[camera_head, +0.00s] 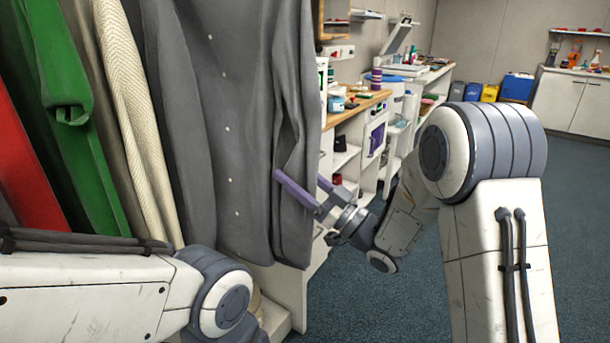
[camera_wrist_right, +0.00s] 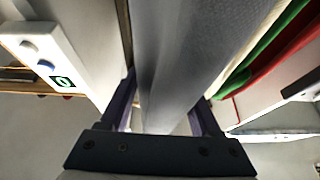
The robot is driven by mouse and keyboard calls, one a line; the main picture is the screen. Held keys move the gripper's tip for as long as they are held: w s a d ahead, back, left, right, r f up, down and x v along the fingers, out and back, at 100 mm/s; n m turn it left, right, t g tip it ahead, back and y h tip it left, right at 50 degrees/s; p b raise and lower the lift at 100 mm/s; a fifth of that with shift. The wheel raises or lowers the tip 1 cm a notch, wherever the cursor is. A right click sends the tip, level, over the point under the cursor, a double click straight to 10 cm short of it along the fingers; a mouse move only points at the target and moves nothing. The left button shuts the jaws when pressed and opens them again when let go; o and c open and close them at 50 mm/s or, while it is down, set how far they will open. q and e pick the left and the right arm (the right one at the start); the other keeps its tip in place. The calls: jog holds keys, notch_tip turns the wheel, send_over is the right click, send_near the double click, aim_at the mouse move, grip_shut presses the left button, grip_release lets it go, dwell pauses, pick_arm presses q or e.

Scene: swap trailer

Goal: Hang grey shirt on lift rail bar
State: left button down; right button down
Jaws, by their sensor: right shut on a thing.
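The grey shirt (camera_head: 235,110) hangs down the middle of the head view, with a row of light buttons on its front. Its top is out of frame, and the lift rail bar is not seen. My right gripper (camera_head: 300,187), with purple fingers, is at the shirt's right edge, low down. In the right wrist view, grey cloth (camera_wrist_right: 185,60) runs between the two fingers of the right gripper (camera_wrist_right: 163,110), which is shut on it. My left arm comes in at the lower left, but its gripper is out of sight.
A green garment (camera_head: 65,90), a cream knit one (camera_head: 130,100) and a red one (camera_head: 20,150) hang left of the shirt. A cluttered wooden-topped counter (camera_head: 360,105) stands behind it. Several bins (camera_head: 515,88) and a white cabinet (camera_head: 572,100) are at the back right. Floor (camera_head: 365,305) is clear.

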aim_at(232, 165)
jog(key=shift+w+a+r+p, duration=0.1)
jog(key=shift+w+a+p, duration=0.45)
jog(key=shift+w+a, duration=1.45)
jog(key=shift+w+a+p, duration=0.6)
jog(key=shift+w+a, duration=0.9)
jog(key=shift+a, duration=1.05)
jog(key=shift+w+a+r+p, duration=0.1)
jog(key=shift+w+a+p, duration=0.45)
jog(key=shift+w+a, duration=1.45)
jog(key=shift+a+f, duration=0.25)
jog(key=shift+a, duration=0.25)
jog(key=shift+w+a+f+b, duration=0.15)
jog(key=shift+a+f+b, duration=0.05)
jog(key=shift+f+b, duration=0.4)
jog(key=shift+w+a+f+b, duration=0.15)
jog(key=shift+f+b, duration=0.2)
jog(key=shift+b, duration=0.3)
grip_release()
jog(key=shift+f, duration=0.2)
